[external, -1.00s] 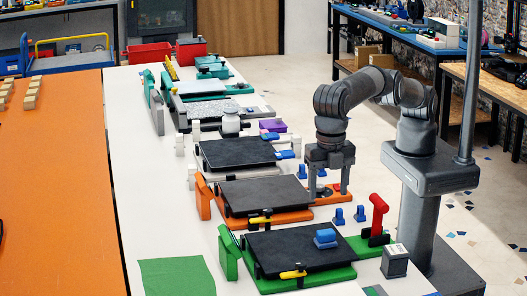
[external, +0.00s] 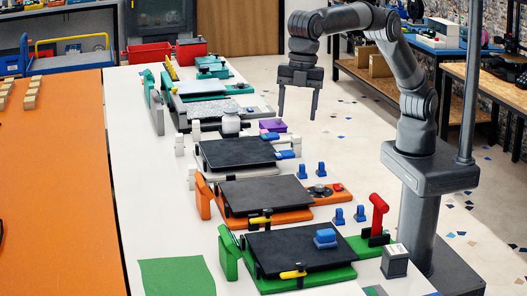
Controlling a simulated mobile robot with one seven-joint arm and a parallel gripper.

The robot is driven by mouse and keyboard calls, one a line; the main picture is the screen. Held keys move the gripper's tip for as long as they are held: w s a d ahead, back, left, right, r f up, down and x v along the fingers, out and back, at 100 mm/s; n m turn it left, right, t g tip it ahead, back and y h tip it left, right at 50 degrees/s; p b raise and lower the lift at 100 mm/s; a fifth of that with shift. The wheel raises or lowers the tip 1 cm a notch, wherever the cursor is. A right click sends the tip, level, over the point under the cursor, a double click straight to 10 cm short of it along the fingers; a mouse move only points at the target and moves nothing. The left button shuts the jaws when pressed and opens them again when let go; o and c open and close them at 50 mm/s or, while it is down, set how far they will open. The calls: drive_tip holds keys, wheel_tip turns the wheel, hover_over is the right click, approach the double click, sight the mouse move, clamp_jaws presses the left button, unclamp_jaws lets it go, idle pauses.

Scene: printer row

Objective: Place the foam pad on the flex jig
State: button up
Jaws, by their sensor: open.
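My gripper (external: 298,116) hangs in the air with its two fingers apart and nothing between them. In the picture it is just right of a small purple block (external: 273,126) beside the row of stations. I cannot tell for sure which object is the foam pad or which station is the flex jig. Candidates in the row are an orange station (external: 330,196) with a black plate (external: 262,194) and a round dark disc (external: 320,190), a green station (external: 352,243) with a black plate (external: 290,262), and a light station with a black plate (external: 237,153).
Blue pieces (external: 339,216) stand between the stations; another (external: 325,237) sits on the green station's plate. A red upright handle (external: 379,215) and a grey box (external: 395,261) stand at the right. A green mat (external: 176,277) lies on the white table (external: 150,215). An orange table (external: 60,180) is left.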

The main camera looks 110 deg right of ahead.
drive_tip(key=s+d+r+m+t, duration=0.1)
drive_tip(key=s+d+r+m, duration=0.2)
drive_tip(key=d, duration=0.6)
drive_tip(key=s+d+r+m+t, duration=0.1)
drive_tip(key=s+d+r, duration=0.2)
drive_tip(key=s+d, duration=0.35)
drive_tip(key=s+d+r+m, duration=0.2)
drive_tip(key=s+d+m, duration=0.1)
drive_tip(key=d, duration=0.7)
drive_tip(key=s+d+f+m, duration=0.2)
drive_tip(key=s+d+f, duration=0.1)
drive_tip(key=s+d, duration=0.2)
drive_tip(key=s+d+f+m+t, duration=0.1)
drive_tip(key=s+d+f, duration=0.3)
drive_tip(key=s, duration=0.6)
drive_tip(key=s+d+f+m+t, duration=0.1)
drive_tip(key=s+d+f+m, duration=0.2)
drive_tip(key=s+d, duration=0.3)
drive_tip(key=shift+s+f+m+h, duration=0.3)
drive_tip(key=shift+s+f+m, duration=0.1)
drive_tip(key=shift+s+f, duration=0.2)
drive_tip(key=shift+r, duration=0.1)
